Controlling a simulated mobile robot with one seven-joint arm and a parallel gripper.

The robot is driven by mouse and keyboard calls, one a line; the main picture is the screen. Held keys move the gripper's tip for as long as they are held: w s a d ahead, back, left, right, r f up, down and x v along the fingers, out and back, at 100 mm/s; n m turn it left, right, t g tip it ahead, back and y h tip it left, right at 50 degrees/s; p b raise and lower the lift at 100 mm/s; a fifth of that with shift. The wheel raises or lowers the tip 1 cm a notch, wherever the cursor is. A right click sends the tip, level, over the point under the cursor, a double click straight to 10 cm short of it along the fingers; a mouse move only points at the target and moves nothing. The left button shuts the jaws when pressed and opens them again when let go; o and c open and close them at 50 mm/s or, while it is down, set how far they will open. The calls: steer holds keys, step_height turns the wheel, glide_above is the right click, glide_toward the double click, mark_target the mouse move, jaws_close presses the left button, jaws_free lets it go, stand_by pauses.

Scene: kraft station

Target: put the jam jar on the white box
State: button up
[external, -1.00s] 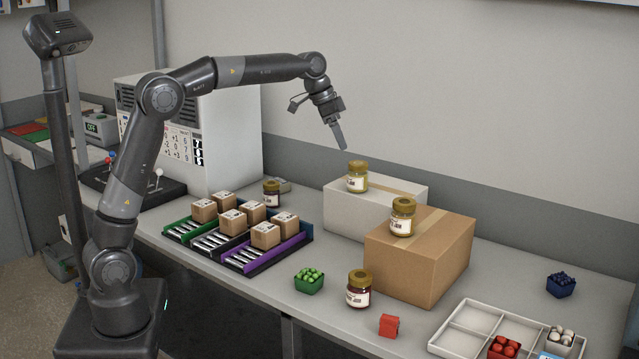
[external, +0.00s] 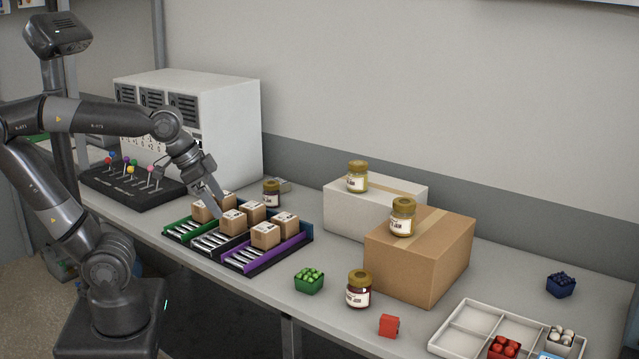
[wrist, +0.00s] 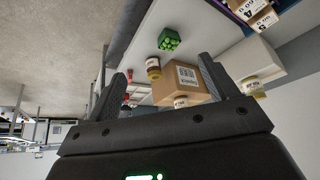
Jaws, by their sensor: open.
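One dark red jar with a gold lid (external: 359,289) stands on the table in front of the brown box. Another dark jar (external: 271,194) stands behind the trays of cartons. A paler yellowish jar (external: 357,177) stands on the white box (external: 340,207), and a similar one (external: 403,217) on the brown box. The labels are too small to read surely. My gripper (external: 219,210) points down near the small cartons, left of the dark rear jar. In the wrist view my gripper (wrist: 162,70) has its fingers apart, with nothing held between them.
Small cartons (external: 265,236) sit in green, black and purple trays. The brown box (external: 410,265) stands right of the white box. A green basket (external: 309,281), a red block (external: 389,325) and a divided white tray (external: 455,342) lie at the front; a blue basket (external: 561,285) is at right.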

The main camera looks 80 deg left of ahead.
steer(key=s+f, duration=0.1)
steer(key=s, duration=0.1)
steer(key=s+d+f, duration=0.1)
steer(key=f, duration=0.1)
steer(key=shift+s+f, duration=0.15)
steer(key=shift+s, duration=0.2)
